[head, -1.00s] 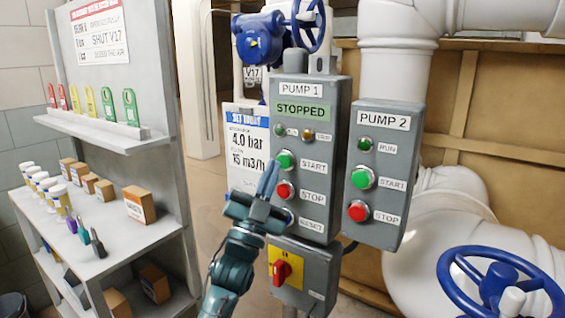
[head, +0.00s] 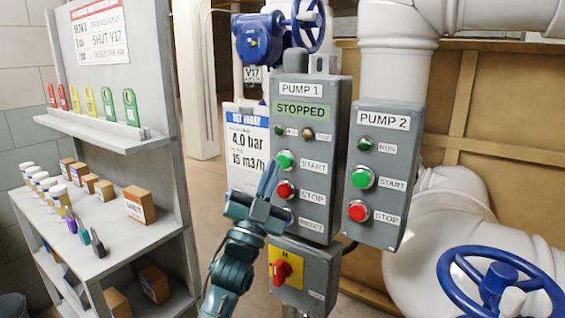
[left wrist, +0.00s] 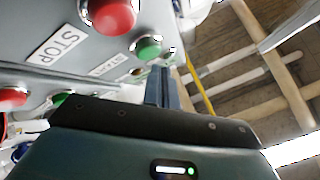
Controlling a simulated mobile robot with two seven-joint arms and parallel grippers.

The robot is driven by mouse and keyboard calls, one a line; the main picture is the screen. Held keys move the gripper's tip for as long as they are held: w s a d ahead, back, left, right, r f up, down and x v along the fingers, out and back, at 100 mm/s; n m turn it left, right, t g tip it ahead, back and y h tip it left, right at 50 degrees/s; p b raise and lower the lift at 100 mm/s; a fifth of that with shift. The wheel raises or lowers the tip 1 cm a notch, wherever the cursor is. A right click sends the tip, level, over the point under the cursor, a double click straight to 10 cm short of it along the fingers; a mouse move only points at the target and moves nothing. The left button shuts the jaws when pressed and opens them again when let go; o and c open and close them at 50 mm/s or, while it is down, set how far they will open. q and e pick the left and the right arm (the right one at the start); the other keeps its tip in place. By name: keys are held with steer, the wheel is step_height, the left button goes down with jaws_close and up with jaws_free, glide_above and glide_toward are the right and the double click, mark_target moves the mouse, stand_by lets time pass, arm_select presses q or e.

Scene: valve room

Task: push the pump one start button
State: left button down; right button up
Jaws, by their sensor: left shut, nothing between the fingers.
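The grey pump one panel (head: 338,190) reads "PUMP 1" with a "STOPPED" display (head: 301,112). Its green start button (head: 285,160) sits above the red stop button (head: 285,190). My left gripper (head: 269,176) is shut and empty. Its fingertips point up, just left of and below the start button in the head view. In the left wrist view the shut fingers (left wrist: 161,88) point toward the area beside the green start button (left wrist: 148,48), with the red stop button (left wrist: 110,14) nearer; I see no clear contact. The reset button is largely hidden behind my gripper. My right gripper is out of view.
The pump two panel (head: 387,170), with similar buttons, stands close on the right. A red rotary switch (head: 281,271) sits below panel one. A blue handwheel (head: 500,285) is at lower right, and a shelf (head: 105,245) stands at left.

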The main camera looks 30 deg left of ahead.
arm_select(q)
steer(key=shift+w, duration=0.1)
steer(key=shift+w, duration=0.3)
steer(key=shift+w, duration=0.45)
stand_by(0.7)
stand_by(0.4)
steer(key=shift+s, duration=0.85)
steer(key=s+p, duration=0.1)
steer(key=s, duration=0.4)
steer(key=shift+a, duration=0.2)
